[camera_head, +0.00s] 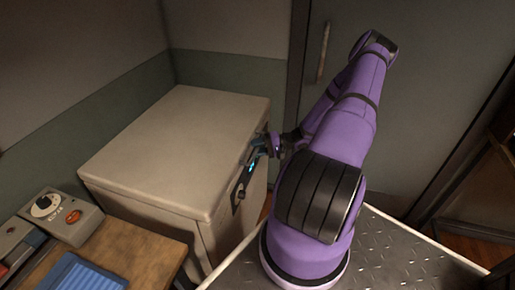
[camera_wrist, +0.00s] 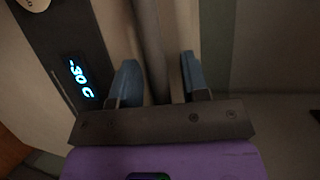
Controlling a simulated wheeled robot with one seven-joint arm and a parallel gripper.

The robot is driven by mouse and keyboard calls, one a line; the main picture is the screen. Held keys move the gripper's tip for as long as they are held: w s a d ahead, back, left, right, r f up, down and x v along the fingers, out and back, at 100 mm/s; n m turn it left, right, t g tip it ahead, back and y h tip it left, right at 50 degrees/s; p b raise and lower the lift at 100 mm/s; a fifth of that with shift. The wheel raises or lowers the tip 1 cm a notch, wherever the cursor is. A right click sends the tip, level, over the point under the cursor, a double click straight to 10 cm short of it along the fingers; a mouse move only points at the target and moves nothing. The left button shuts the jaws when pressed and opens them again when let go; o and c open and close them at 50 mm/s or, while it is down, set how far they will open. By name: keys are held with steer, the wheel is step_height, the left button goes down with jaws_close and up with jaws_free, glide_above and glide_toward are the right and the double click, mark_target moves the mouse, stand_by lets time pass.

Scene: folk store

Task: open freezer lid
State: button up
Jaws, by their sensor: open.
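The freezer (camera_head: 170,150) is a pale chest in the left half of the head view, and its flat lid (camera_head: 180,135) lies shut. My gripper (camera_head: 257,150) is at the freezer's right side, just under the lid edge. In the wrist view my gripper (camera_wrist: 155,85) is open, with its two blue fingers apart. A dark vertical bar (camera_wrist: 152,45), which looks like the handle, runs between the fingers; I cannot tell whether they touch it. A lit display reading -30 C (camera_wrist: 81,78) is left of the fingers.
A wooden table (camera_head: 135,255) with a grey device (camera_head: 62,218) and a blue item (camera_head: 78,273) stands at the front left. A grey door with a handle (camera_head: 323,50) is behind my arm. Walls close off the freezer's back and left.

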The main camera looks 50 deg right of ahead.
jaws_close()
